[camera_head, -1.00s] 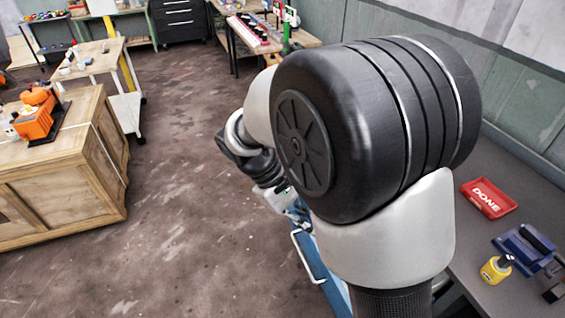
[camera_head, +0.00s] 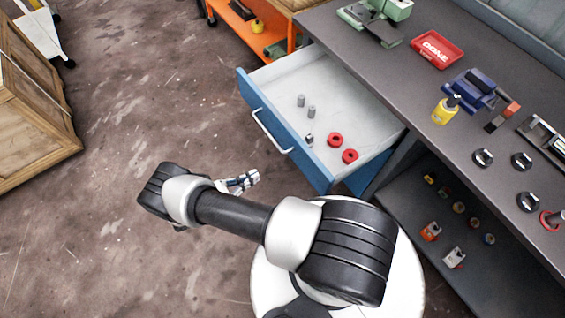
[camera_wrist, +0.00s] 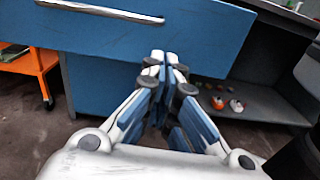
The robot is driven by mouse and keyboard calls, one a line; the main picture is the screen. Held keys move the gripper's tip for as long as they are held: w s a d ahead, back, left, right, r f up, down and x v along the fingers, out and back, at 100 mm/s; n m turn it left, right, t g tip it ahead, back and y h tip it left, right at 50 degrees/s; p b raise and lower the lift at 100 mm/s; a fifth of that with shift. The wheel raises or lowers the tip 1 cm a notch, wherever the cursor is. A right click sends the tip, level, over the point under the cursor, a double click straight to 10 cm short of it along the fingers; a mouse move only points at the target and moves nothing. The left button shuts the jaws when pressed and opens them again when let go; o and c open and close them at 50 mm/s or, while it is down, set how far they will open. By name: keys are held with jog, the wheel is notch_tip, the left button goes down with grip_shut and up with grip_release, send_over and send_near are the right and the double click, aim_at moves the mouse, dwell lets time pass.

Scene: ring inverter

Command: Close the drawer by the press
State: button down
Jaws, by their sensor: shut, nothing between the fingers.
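The drawer under the grey workbench (camera_head: 350,45) stands pulled out, with a blue front (camera_head: 255,100) and a pale handle (camera_head: 272,132). Inside lie two red rings (camera_head: 334,139), two grey cylinders (camera_head: 311,111) and a small metal piece (camera_head: 309,139). A green machine (camera_head: 388,12), perhaps the press, stands on the bench above left. My gripper (camera_head: 250,179) is shut and empty, low on the outer side of the drawer front. In the wrist view the fingertips (camera_wrist: 165,62) point at the blue front (camera_wrist: 205,35), below and right of the handle (camera_wrist: 100,10); contact cannot be told.
A lower shelf (camera_head: 400,205) with small parts lies right of the drawer. A red DONE tray (camera_head: 437,49), a blue vise (camera_head: 475,88) and a yellow bottle (camera_head: 445,111) stand on the bench. An orange cart (camera_head: 262,40) is behind the drawer.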

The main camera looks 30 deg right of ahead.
aim_at(295, 156)
jog(key=shift+n+t, duration=0.3)
jog(key=d, duration=0.4)
jog(key=d+f, duration=0.1)
jog(key=d, duration=0.9)
jog(key=shift+s+d+f, duration=0.1)
jog(key=shift+f, duration=0.05)
